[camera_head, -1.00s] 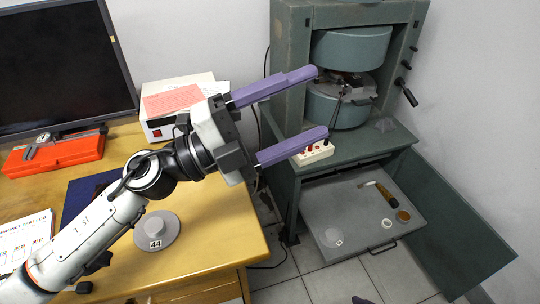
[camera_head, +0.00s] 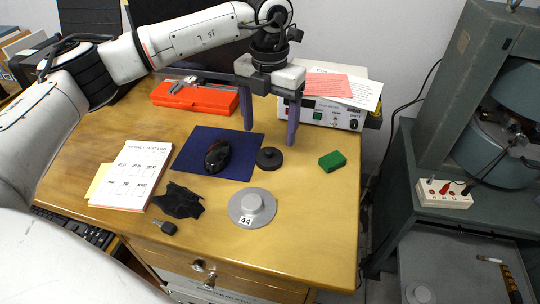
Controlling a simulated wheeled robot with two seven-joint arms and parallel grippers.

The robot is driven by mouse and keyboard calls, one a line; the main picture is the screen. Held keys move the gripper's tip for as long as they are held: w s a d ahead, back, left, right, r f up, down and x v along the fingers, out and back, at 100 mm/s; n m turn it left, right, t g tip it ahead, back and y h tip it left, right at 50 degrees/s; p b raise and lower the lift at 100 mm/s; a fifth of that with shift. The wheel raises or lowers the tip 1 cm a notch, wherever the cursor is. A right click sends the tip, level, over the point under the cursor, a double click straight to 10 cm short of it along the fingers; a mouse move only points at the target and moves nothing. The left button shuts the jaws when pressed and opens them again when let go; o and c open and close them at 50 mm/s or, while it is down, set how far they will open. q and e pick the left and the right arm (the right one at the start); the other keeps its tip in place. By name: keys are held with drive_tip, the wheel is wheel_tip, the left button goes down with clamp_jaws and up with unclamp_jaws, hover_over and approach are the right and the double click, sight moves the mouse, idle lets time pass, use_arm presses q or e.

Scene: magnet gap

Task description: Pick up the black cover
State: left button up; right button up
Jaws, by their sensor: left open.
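The black cover (camera_head: 269,159) is a small round black disc with a raised knob. It lies on the wooden desk at the right edge of the dark blue mat (camera_head: 238,172). My left gripper (camera_head: 269,137) is open and empty, its two purple fingers pointing down. My right gripper is not in view.
A grey disc labelled 44 (camera_head: 252,207), a green block (camera_head: 332,160), a black mouse (camera_head: 217,156) and a crumpled black cloth (camera_head: 178,201) lie nearby. A red case (camera_head: 196,97) and a white instrument (camera_head: 330,113) stand behind. The desk's front right is clear.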

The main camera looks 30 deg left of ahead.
sight(270, 150)
use_arm(q)
wheel_tip(270, 150, down, 7)
drive_tip(key=shift+r, duration=0.1)
drive_tip(key=c, duration=1.1)
drive_tip(key=shift+c, duration=0.2)
wheel_tip(270, 150, up, 9)
drive_tip(key=shift+r, duration=0.1)
drive_tip(key=s+d+m+p, duration=0.2)
drive_tip(key=s+m, duration=0.5)
drive_tip(key=m, duration=1.1)
drive_tip(key=s+d+m+p, duration=0.3)
drive_tip(key=s+m, duration=0.5)
drive_tip(key=m, duration=1)
drive_tip(key=shift+s+d+r, duration=0.15)
drive_tip(key=shift+s+r, duration=0.05)
drive_tip(key=shift+r, duration=0.2)
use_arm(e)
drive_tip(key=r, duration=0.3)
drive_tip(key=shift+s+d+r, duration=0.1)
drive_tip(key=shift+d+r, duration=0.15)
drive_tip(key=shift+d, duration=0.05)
